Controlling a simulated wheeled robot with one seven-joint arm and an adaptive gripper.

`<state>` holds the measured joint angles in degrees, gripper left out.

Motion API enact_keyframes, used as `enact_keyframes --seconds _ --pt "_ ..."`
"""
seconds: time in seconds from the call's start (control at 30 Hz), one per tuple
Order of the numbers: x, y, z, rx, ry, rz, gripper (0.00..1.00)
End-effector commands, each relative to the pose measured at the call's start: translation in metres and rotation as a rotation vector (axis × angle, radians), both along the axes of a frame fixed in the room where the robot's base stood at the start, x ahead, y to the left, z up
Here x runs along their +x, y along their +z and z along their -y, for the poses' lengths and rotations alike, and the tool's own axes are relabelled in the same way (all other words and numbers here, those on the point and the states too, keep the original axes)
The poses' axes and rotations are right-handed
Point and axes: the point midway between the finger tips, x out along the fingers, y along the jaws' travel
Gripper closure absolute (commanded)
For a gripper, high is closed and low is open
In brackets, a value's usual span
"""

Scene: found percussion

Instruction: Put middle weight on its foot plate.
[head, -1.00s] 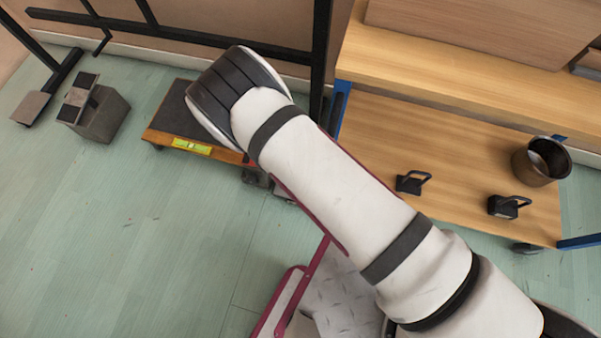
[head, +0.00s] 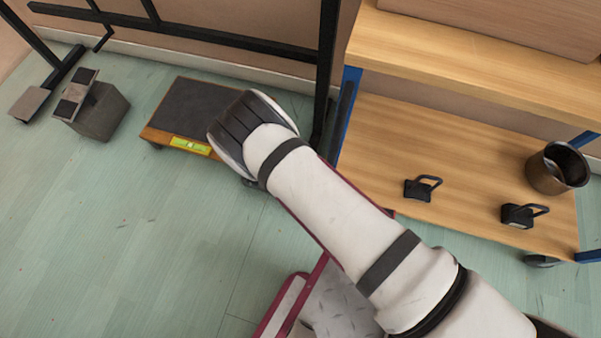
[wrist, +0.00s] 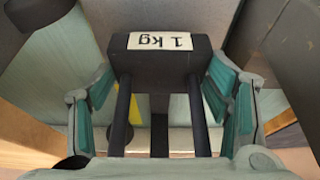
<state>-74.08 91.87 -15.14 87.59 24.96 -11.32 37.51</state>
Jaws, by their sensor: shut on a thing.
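In the wrist view my gripper (wrist: 162,82) is shut on a dark weight (wrist: 160,70) with a white "1 kg" label, upside down in the picture. Its two dark handle bars run down between the teal finger pads. In the head view my arm hides the gripper and this weight. The black frame has a grey foot plate (head: 29,103) at the far left. Its right foot is mostly hidden behind my arm, and I cannot tell whether a plate is there. Two other dark handled weights, one nearer (head: 422,188) and one farther right (head: 523,214), stand on the wooden lower shelf.
A grey block (head: 98,112) with a padded bar stands farther left. A metal pot (head: 556,168) sits on the shelf (head: 460,150).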

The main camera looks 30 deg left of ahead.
Motion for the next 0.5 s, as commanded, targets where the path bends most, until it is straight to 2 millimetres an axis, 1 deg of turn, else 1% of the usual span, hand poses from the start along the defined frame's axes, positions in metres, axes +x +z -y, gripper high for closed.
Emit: enact_keyframes --seconds 0.03,0.1,0.2,0.5 --pt "0.001 -0.008 0.0 0.001 0.0 0.002 0.91" --pt "0.001 -0.017 -0.001 0.001 0.0 0.002 0.91" --pt "0.001 -0.026 -0.001 0.001 0.0 0.002 0.91" --pt "0.001 -0.026 -0.001 0.001 0.0 0.002 0.91"
